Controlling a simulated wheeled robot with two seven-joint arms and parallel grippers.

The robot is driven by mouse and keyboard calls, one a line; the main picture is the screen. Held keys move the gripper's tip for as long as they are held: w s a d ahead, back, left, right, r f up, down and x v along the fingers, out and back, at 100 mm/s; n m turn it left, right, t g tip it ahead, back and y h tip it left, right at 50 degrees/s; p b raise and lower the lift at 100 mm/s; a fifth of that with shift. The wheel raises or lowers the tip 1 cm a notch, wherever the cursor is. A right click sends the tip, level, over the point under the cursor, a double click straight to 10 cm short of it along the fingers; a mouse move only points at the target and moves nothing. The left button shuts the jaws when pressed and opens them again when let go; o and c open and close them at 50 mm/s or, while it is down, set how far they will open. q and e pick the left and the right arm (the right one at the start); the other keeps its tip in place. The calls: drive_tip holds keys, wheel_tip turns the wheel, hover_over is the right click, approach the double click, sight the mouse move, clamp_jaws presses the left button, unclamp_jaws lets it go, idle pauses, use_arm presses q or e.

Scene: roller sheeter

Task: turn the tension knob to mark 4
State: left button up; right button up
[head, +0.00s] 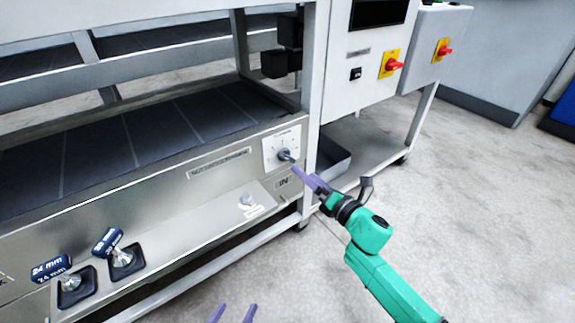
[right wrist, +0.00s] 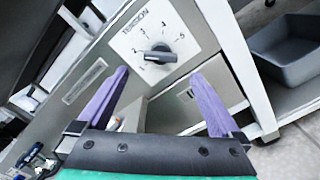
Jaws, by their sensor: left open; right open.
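The tension knob (head: 284,155) is a dark grey knob on a white dial plate on the machine's front panel. In the right wrist view the knob (right wrist: 160,54) sits in the middle of the plate (right wrist: 184,24), with small numbers around it. I cannot surely tell which mark it points to. My right gripper (head: 296,168) is at the knob in the head view. In the right wrist view its purple fingers (right wrist: 158,75) are open, with the knob between and beyond their tips. My left gripper (head: 232,312) is open and empty at the bottom edge.
Two blue-labelled handles (head: 52,268) (head: 107,241) stand in black holders at the lower left. Red switches (head: 394,65) (head: 445,50) are on the cabinets at upper right. A grey bin (right wrist: 288,48) is right of the panel. The floor at right is clear.

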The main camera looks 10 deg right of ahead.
sight(290, 160)
drive_tip(key=b+x, duration=0.1)
drive_tip(key=x, duration=0.8)
drive_tip(key=shift+d+f+b, duration=0.1)
drive_tip(key=shift+b, duration=0.25)
drive_tip(key=c, duration=1.3)
